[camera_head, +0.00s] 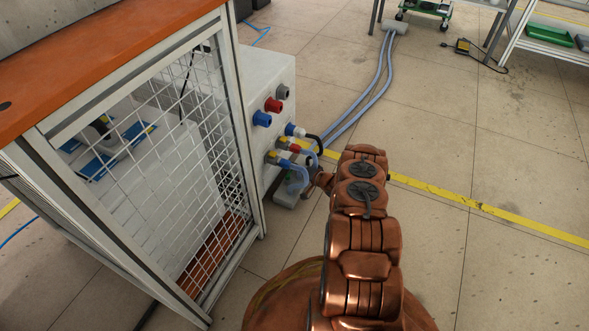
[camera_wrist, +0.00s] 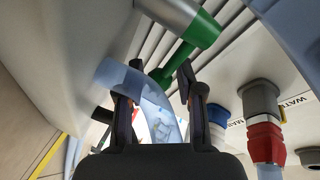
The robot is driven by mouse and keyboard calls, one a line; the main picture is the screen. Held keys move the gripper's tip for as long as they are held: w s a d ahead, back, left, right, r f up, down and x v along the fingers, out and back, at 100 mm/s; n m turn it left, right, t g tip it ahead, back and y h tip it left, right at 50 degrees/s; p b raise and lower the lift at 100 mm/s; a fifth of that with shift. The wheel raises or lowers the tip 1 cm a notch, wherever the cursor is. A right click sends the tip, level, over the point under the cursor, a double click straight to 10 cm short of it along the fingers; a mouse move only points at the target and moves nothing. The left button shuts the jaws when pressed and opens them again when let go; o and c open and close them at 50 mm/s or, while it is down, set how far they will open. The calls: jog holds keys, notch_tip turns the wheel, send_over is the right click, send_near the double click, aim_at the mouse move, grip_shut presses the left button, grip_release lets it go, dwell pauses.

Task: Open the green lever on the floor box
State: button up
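The green lever (camera_wrist: 180,58) shows in the wrist view at top centre, below a green collar (camera_wrist: 206,30) on a grey cylindrical fitting. Its lower end appears between my gripper's (camera_wrist: 160,78) two dark fingertips, with visible room between them. I cannot tell whether either finger touches it. My gripper is open. A translucent light blue hose (camera_wrist: 150,98) passes close to the fingers and partly covers the left one.
The white cabinet (camera_head: 264,70) carries blue, red and grey connectors with hoses near my wrist. A red and grey coupling (camera_wrist: 264,125) and a blue connector (camera_wrist: 218,115) are right of my fingers. A mesh-sided orange-topped bench (camera_head: 110,40) stands left.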

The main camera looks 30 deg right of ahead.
jog(key=shift+w, duration=0.15)
grip_shut()
dwell(0.5)
